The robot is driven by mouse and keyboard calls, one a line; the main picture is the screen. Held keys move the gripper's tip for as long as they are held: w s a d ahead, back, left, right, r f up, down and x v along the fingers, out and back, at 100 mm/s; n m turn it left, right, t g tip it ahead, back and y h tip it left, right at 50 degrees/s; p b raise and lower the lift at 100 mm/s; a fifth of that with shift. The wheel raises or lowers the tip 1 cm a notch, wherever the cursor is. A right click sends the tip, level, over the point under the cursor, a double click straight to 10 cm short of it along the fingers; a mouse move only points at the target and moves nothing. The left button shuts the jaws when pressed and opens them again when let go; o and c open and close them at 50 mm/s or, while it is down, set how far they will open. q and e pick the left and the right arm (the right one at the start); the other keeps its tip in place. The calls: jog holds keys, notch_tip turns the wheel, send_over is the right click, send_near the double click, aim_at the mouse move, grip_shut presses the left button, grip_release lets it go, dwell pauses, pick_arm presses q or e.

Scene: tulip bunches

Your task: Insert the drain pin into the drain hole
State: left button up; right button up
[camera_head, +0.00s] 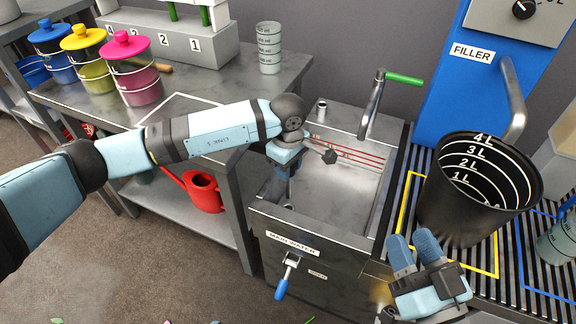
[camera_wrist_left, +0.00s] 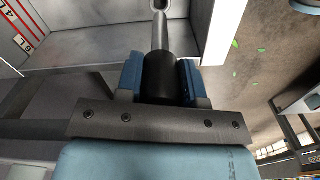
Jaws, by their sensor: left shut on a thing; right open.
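My left gripper (camera_head: 284,186) is over the left part of the metal sink (camera_head: 335,205). In the left wrist view (camera_wrist_left: 160,78) it is shut on the drain pin (camera_wrist_left: 160,38), which has a dark thick grip and a thinner metal shaft pointing away from the fingers. The drain hole (camera_wrist_left: 172,7) shows at the top edge of that view, close to the shaft's tip. Whether the tip touches or enters it I cannot tell. The drain hole also shows in the head view (camera_head: 287,206), below the gripper. My right gripper (camera_head: 414,245) is open and empty, right of the sink.
A faucet (camera_head: 373,105) with a green handle stands at the sink's back edge. A black measuring bucket (camera_head: 470,190) stands on the conveyor at right, close to my right gripper. A valve with a blue handle (camera_head: 283,285) sticks out of the sink's front. A red watering can (camera_head: 203,190) sits on the lower shelf.

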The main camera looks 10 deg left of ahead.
aim_at(288, 183)
pick_arm(q)
notch_tip(288, 183, down, 2)
jog(key=shift+f+b, duration=0.1)
jog(key=shift+b, duration=0.5)
jog(key=shift+f+b, duration=0.45)
jog(key=shift+f, duration=0.25)
jog(key=shift+f+b, duration=0.35)
jog(key=shift+f, duration=0.2)
pick_arm(e)
jog(key=f, duration=0.1)
jog(key=f+g, duration=0.1)
jog(key=f, duration=0.1)
jog(key=shift+w+a+f, duration=0.15)
jog(key=shift+a+f, duration=0.15)
pick_arm(q)
jog(key=shift+f, duration=0.15)
pick_arm(e)
jog(key=shift+f, duration=0.25)
pick_arm(q)
jog(key=shift+f+b, duration=0.7)
pick_arm(e)
jog(key=shift+f, duration=0.45)
pick_arm(q)
jog(key=shift+f, duration=0.3)
pick_arm(e)
jog(key=shift+f, duration=0.2)
